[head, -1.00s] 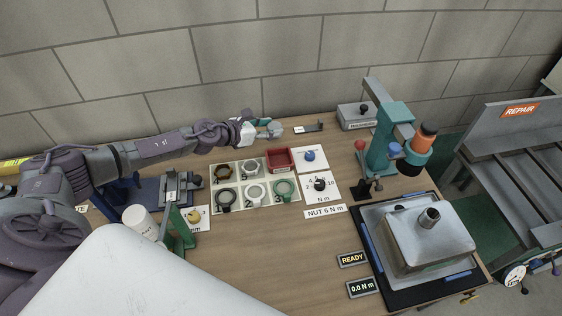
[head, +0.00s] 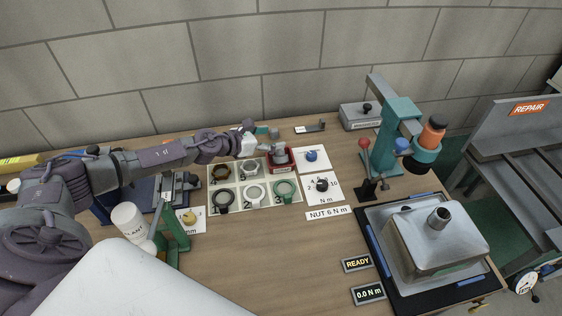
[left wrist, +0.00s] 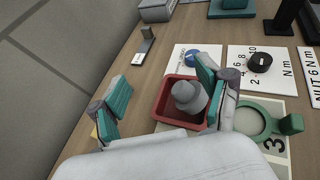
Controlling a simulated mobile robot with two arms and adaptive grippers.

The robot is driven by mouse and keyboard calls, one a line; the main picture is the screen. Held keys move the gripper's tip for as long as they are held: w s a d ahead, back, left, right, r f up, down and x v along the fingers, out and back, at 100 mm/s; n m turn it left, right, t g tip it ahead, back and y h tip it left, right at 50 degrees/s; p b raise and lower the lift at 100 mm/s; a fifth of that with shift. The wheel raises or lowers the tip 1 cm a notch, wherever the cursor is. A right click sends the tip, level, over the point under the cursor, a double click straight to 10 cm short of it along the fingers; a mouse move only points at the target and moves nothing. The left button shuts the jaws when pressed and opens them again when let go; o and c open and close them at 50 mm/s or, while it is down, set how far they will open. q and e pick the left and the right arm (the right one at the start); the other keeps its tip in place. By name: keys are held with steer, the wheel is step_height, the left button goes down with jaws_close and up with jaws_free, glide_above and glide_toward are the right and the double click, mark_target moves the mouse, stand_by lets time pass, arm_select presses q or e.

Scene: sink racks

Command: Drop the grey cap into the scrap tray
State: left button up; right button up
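The grey cap (left wrist: 187,95) is inside the red scrap tray (left wrist: 160,103), seen between its walls in the left wrist view. In the head view the grey cap (head: 281,155) also shows in the red tray (head: 289,168). My left gripper (left wrist: 162,82) is open, its teal fingertips wide apart. One finger is close to the cap, over the tray's right side; the other is out to the left over the table. In the head view my left gripper (head: 268,140) is at the tray's back left. My right gripper is not in view.
A board with several rings (head: 254,194) lies left of and in front of the tray. A blue knob (head: 311,156) and a black dial (head: 322,185) are to its right. A teal press (head: 385,140) stands further right. The front middle of the table is clear.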

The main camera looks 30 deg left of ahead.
arm_select(q)
steer(key=v, duration=1.2)
stand_by(0.6)
